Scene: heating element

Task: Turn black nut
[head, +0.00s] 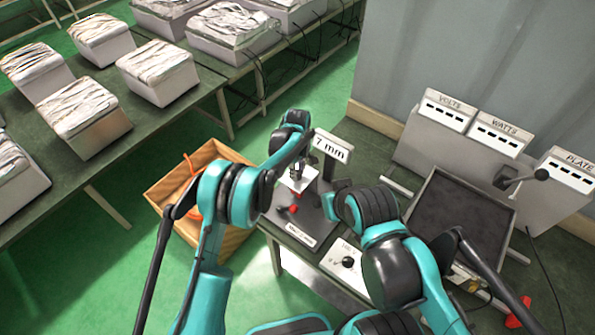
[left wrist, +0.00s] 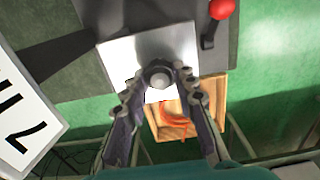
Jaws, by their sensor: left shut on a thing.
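My left gripper (head: 297,169) is at the small press-like device under the "7 mm" sign. In the left wrist view its two fingers (left wrist: 160,84) close around a small round dark-grey nut (left wrist: 159,74), which I take to be the black nut. The nut sits at the edge of a shiny metal plate (left wrist: 150,50). The plate also shows in the head view (head: 300,180), just below my left gripper. The nut itself is too small and covered to make out in the head view. My right arm reaches in from the right, but its gripper cannot be seen.
A red-knobbed lever (left wrist: 222,9) is beside the plate. The "7 mm" sign (head: 332,147) stands close by. A wooden crate (head: 160,193) with an orange cable is on the floor. A panel with a black knob (head: 347,262) and a dark tray (head: 458,225) are to the right.

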